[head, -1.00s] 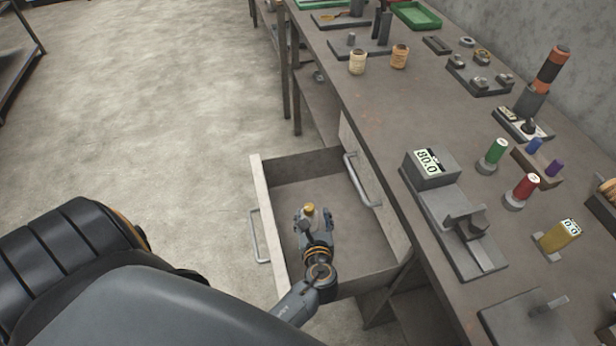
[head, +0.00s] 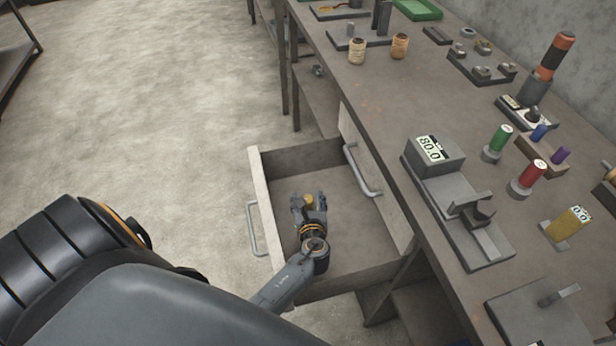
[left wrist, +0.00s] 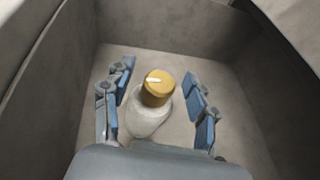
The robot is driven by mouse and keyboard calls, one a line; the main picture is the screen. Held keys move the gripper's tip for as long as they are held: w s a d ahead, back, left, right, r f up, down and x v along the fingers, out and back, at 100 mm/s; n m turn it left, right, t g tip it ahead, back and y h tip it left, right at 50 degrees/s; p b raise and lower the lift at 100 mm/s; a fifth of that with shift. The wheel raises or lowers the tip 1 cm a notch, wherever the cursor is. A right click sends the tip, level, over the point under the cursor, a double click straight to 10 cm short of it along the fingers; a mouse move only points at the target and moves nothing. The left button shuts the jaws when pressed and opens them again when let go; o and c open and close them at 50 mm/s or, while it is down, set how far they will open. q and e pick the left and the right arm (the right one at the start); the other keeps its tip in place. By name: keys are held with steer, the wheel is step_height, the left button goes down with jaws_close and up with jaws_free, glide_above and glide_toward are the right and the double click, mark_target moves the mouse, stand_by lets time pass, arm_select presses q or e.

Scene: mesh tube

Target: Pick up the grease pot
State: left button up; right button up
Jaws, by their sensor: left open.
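The grease pot (left wrist: 152,112) is a pale pot with a yellow-orange cap that bears a white mark. It stands in the open drawer (head: 258,205). Gaps show between the fingers and the pot. In the head view the left gripper (head: 309,207) is down inside the drawer. My right gripper is not in view.
The drawer walls surround my left gripper. A second closed drawer front (head: 375,190) adjoins. Open floor lies left.

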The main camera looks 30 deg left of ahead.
arm_select(q)
jaws_close()
stand_by(0.4)
